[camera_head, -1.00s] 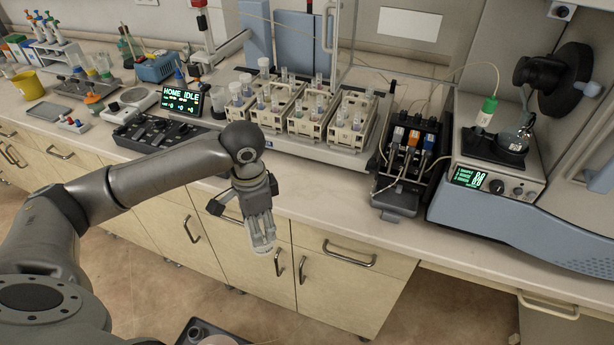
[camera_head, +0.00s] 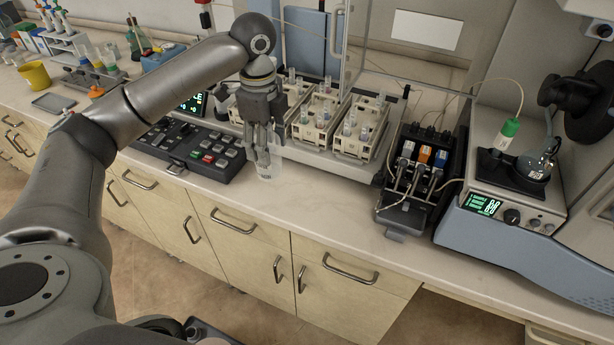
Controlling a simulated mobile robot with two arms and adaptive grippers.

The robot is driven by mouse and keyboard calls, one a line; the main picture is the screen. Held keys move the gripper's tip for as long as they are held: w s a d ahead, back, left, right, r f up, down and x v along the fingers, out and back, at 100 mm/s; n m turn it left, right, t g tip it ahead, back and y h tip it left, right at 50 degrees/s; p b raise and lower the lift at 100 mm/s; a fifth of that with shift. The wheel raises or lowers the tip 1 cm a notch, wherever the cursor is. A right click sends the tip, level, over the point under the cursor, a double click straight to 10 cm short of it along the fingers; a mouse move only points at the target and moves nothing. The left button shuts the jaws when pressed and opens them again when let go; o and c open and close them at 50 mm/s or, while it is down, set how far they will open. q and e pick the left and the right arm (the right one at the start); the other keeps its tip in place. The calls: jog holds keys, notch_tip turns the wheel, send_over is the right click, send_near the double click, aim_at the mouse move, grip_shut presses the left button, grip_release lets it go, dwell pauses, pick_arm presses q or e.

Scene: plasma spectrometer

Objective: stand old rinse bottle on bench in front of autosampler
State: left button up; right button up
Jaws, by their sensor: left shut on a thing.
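My left gripper (camera_head: 264,158) points down over the front part of the bench (camera_head: 315,203). It is shut on the old rinse bottle (camera_head: 268,172), a clear, pale bottle that looks upright. The fingers hide much of the bottle. Its base is at or just above the bench top; I cannot tell if it touches. The autosampler (camera_head: 350,172), with its cream racks of vials, is right behind and to the right of the gripper. My right gripper is not in view.
A black keypad (camera_head: 190,150) lies close to the left of the bottle. A black pump (camera_head: 408,190) with coloured cassettes stands to the right, then the spectrometer (camera_head: 500,225). The bench strip between bottle and pump is clear.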

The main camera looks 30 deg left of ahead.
pick_arm(q)
jog(key=w+d+f+p, duration=0.1)
jog(key=d+f, duration=0.1)
jog(key=f, duration=0.1)
jog(key=w+d+f+p, duration=0.1)
jog(key=w+d+f, duration=0.1)
jog(key=d+f, duration=0.1)
jog(key=w+d+f+p, duration=0.1)
jog(key=d+f, duration=0.1)
jog(key=f, duration=0.2)
jog(key=shift+w+d+f, duration=0.1)
jog(key=shift+w+d, duration=0.3)
jog(key=shift+f, duration=0.35)
jog(key=o, duration=1.1)
